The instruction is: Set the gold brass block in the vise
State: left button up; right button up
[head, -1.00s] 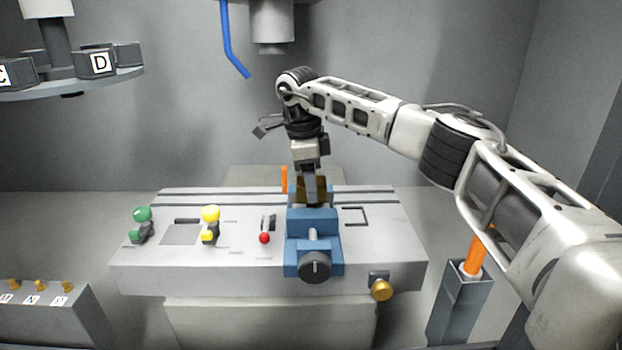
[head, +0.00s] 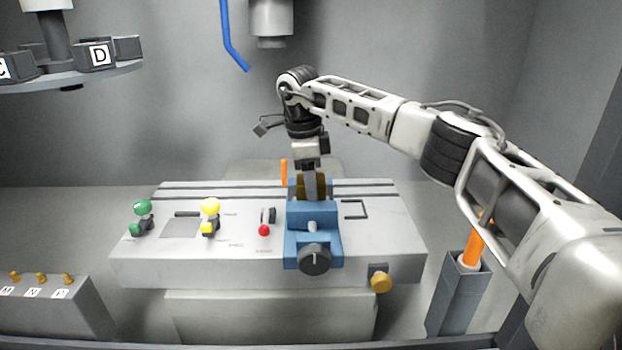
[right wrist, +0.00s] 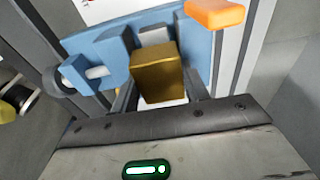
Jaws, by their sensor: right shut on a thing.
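The gold brass block (head: 300,187) is between the fingers of my right gripper (head: 312,194), which is shut on it and points straight down. The block is at the blue vise (head: 312,217), in the gap behind its front jaw; the finger and jaw hide its lower part in the head view. In the right wrist view the block (right wrist: 158,72) shows its gold face close up, with the blue vise (right wrist: 98,52) around it. I cannot tell whether the block touches the vise floor. My left gripper is not in view.
The grey machine table (head: 380,245) carries a green knob (head: 142,208), a yellow knob (head: 210,206) and a red-tipped lever (head: 264,230) left of the vise. An orange post (head: 284,172) stands behind the vise. A grey holder (head: 458,295) stands at the right.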

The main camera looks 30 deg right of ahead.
jog(key=shift+s+f, duration=0.15)
jog(key=shift+f, duration=0.5)
jog(key=o, duration=1.3)
jog(key=shift+a, duration=0.1)
jog(key=shift+c, duration=0.2)
jog(key=shift+f, duration=0.1)
jog(key=r, duration=0.6)
jog(key=w+r+p, duration=0.1)
jog(key=r, duration=0.2)
jog(key=shift+a+r, duration=0.2)
jog(key=shift+r, duration=0.05)
jog(key=f, duration=0.8)
jog(key=shift+s+d+f, duration=0.1)
jog(key=shift+s+d, duration=0.2)
